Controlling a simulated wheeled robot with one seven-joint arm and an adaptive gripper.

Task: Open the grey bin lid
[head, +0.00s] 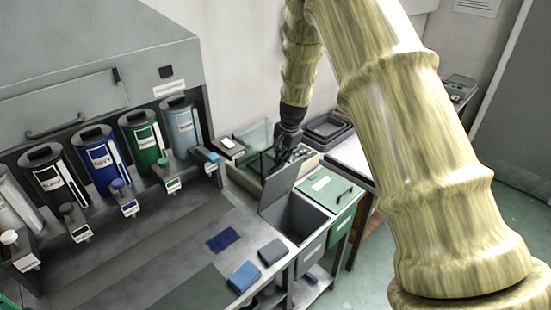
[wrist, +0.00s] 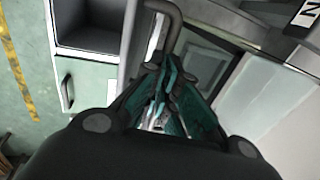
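The grey bin (head: 304,226) stands at the right end of the counter with its dark inside showing. Its grey lid (head: 278,192) is raised, standing nearly upright at the left side of the opening. My gripper (head: 283,156) is at the top of the raised lid. In the wrist view the open bin (wrist: 88,42) is at the upper left, and the lid shows nearly edge-on beside it. The lid's curved bar handle (wrist: 176,22) runs down between the tips of my gripper (wrist: 165,72), which look closed around it. The exact contact is partly hidden by the fingers.
A green lid (head: 324,187) with a dark handle lies shut right behind the grey bin. A clear-sided box (head: 252,139) and dark trays (head: 326,130) stand behind my gripper. Blue (head: 244,276) and dark (head: 272,252) blocks lie near the counter's front edge. Coloured dispensers (head: 100,160) line the left.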

